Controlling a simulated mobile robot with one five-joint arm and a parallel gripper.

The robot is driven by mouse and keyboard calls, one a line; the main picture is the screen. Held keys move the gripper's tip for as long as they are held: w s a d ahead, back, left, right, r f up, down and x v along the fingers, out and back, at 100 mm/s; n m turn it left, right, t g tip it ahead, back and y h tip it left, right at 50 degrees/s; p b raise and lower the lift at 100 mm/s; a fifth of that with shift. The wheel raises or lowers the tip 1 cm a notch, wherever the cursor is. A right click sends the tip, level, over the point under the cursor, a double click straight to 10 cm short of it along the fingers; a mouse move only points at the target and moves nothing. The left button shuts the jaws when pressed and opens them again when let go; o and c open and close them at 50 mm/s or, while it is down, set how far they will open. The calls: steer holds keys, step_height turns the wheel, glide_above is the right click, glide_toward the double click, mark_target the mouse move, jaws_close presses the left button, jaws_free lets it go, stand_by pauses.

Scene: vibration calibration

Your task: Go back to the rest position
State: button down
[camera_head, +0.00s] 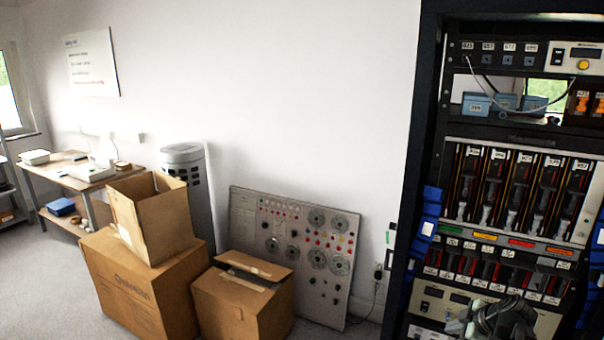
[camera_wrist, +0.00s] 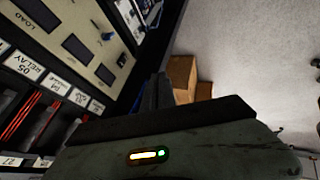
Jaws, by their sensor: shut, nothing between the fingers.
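My gripper (camera_head: 503,316) is at the bottom right of the head view, in front of the lower panels of the equipment rack (camera_head: 418,195). In the wrist view my gripper's dark fingers (camera_wrist: 160,90) are together, with nothing seen between them. The rack front, with labels and small dark displays, fills the left side of the wrist view. I cannot tell how far the gripper is from the rack.
Cardboard boxes (camera_head: 150,290) stand on the floor left of the rack. A grey panel with dials (camera_head: 295,250) leans on the wall. A grey cylinder (camera_head: 190,195) and a table (camera_head: 85,185) stand farther left. The floor (camera_head: 50,290) is clear at front left.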

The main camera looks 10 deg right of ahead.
steer(key=w+a+f+n+g+y, duration=0.15)
steer(key=w+a, duration=0.25)
steer(key=a, duration=0.6)
steer(key=w+a+n, duration=0.2)
steer(key=w+a, duration=0.3)
steer(key=a, duration=0.5)
steer(key=w+a+n+g+y, duration=0.15)
steer(key=w+a, duration=0.25)
steer(key=a, duration=0.7)
steer(key=s+a+f+m+g+h, duration=0.1)
steer(key=s+a+f+m+g, duration=0.15)
steer(key=a, duration=1.15)
steer(key=s+m+h, duration=0.1)
steer(key=m, duration=0.3)
steer(key=s+d+m+g+h, duration=0.1)
steer(key=s+m, duration=0.1)
steer(key=m, duration=0.2)
steer(key=s+d+m+g, duration=0.1)
steer(key=s+m, duration=0.1)
steer(key=m, duration=0.2)
steer(key=shift+f+h, duration=0.4)
